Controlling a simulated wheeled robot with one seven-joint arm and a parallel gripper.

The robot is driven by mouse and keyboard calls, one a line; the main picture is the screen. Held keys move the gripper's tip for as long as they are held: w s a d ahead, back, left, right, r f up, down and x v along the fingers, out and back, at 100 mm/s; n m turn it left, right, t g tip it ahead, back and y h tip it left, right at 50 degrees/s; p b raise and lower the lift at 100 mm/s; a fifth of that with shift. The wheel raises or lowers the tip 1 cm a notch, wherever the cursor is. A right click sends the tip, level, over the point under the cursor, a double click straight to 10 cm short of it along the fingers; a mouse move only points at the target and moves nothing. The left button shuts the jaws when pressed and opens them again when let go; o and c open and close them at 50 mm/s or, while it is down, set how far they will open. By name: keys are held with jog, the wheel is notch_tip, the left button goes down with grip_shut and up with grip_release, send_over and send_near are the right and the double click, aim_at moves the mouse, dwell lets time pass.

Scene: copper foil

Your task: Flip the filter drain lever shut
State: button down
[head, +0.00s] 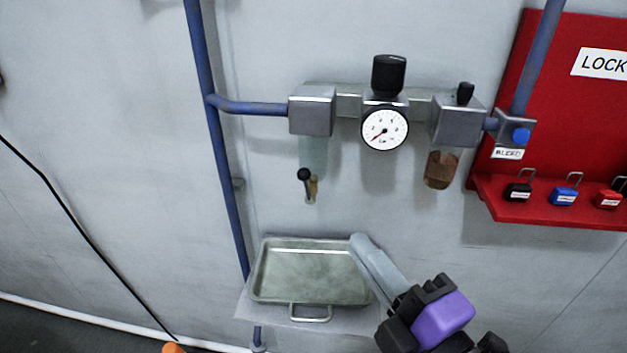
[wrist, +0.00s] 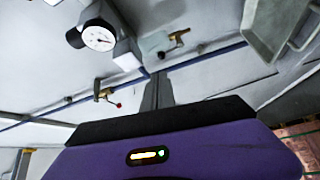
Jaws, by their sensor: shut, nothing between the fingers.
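The filter (head: 311,111) is the left grey block on the wall, with a pale clear bowl (head: 313,150) below it. At the bowl's bottom is a brass drain (head: 313,188) with a black-knobbed lever (head: 304,175). In the wrist view a brass valve with a dark-ended lever (wrist: 176,41), apparently this drain, shows beyond my fingers. My gripper (head: 360,243) is shut and empty. Its tips are below and right of the drain, at the tray's upper right corner in the head view, apart from the lever. The fingers also show in the wrist view (wrist: 158,78).
A metal tray (head: 312,299) sits below the filter. A gauge (head: 385,129), an amber bowl (head: 440,169) and a blue bleed knob (head: 521,135) are to the right. A red lock board (head: 560,90) holds padlocks. A red-tipped brass valve (wrist: 105,95) shows in the wrist view.

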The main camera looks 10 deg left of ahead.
aim_at(307, 178)
jog(key=shift+f+n, duration=0.1)
jog(key=shift+n, duration=0.3)
jog(key=p+x, duration=0.5)
jog(key=x, duration=0.7)
jog(key=shift+w+a, duration=0.2)
jog(key=shift+w, duration=0.1)
jog(key=shift+w+a, duration=0.3)
jog(key=shift+w, duration=0.2)
